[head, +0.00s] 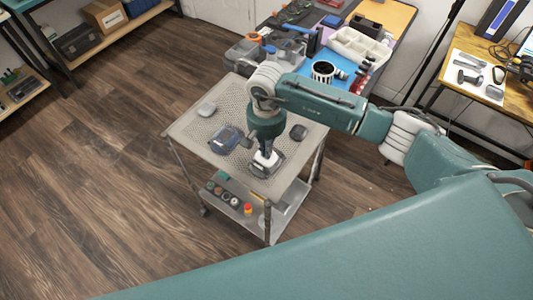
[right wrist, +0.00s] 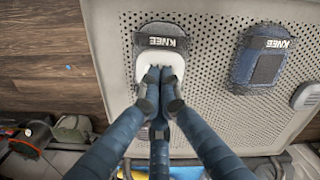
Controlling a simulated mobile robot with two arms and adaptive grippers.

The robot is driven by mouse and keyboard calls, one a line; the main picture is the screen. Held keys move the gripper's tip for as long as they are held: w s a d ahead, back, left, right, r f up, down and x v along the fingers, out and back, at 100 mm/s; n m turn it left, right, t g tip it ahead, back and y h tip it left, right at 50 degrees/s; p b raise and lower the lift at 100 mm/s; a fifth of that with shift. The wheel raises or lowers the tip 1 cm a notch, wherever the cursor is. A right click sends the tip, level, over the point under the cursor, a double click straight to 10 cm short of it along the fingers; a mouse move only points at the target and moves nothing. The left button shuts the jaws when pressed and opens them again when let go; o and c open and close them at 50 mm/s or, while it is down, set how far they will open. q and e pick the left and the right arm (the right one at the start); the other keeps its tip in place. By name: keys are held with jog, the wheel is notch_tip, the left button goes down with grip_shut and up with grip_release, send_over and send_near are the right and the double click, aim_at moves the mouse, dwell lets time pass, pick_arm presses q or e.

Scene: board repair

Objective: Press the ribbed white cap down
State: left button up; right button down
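The white cap (head: 265,159) sits on a dark knee pad (head: 256,171) near the front of the perforated cart top. In the right wrist view the white cap (right wrist: 143,64) shows around my fingertips, below the "KNEE" label of its pad (right wrist: 162,29). Its ribs are too small to make out. My right gripper (head: 267,148) points down over the cap. In the right wrist view its fingers (right wrist: 160,76) are together, with nothing visible between them. The fingertips overlap the cap; I cannot tell whether they touch it. They hide its middle. My left gripper is not in view.
A blue knee pad (head: 226,140) lies left of the cap on the cart (head: 240,100). A light grey piece (head: 206,109) and a dark piece (head: 298,132) lie farther back. A cluttered workbench with a white bin (head: 357,46) stands behind. Wooden floor at left is clear.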

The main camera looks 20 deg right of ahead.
jog(key=shift+s, duration=0.1)
dwell(0.3)
notch_tip(320, 180, up, 8)
jog(key=p, duration=0.3)
jog(key=shift+p, duration=0.35)
jog(key=shift+f, duration=0.1)
dwell(0.5)
